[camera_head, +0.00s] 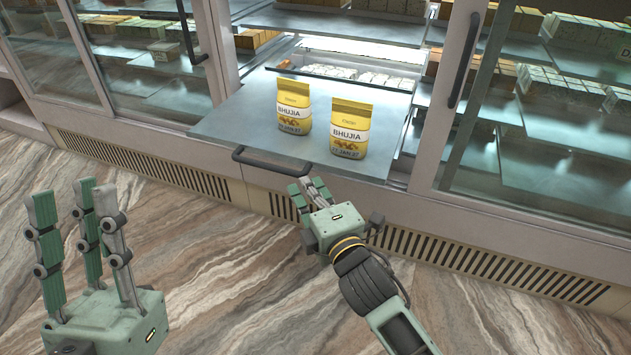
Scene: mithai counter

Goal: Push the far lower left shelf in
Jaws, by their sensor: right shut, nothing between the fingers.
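A grey pull-out shelf (228,118) sticks out of the lower part of the open middle bay of the glass counter. It carries two yellow bhujia packets, a left one (293,107) and a right one (349,129), both upright. A dark handle (270,162) runs along the shelf's front edge. My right gripper (307,188) is shut and empty, just in front of the shelf's front edge beside the right end of the handle; I cannot tell whether it touches. My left gripper (77,207) is open and empty over the floor at the lower left.
Glass doors with dark handles close the bays on the left (190,35) and right (463,60). Boxed sweets (375,78) lie on shelves inside. A vented plinth (440,250) runs along the counter base. The marbled floor (230,270) in front is clear.

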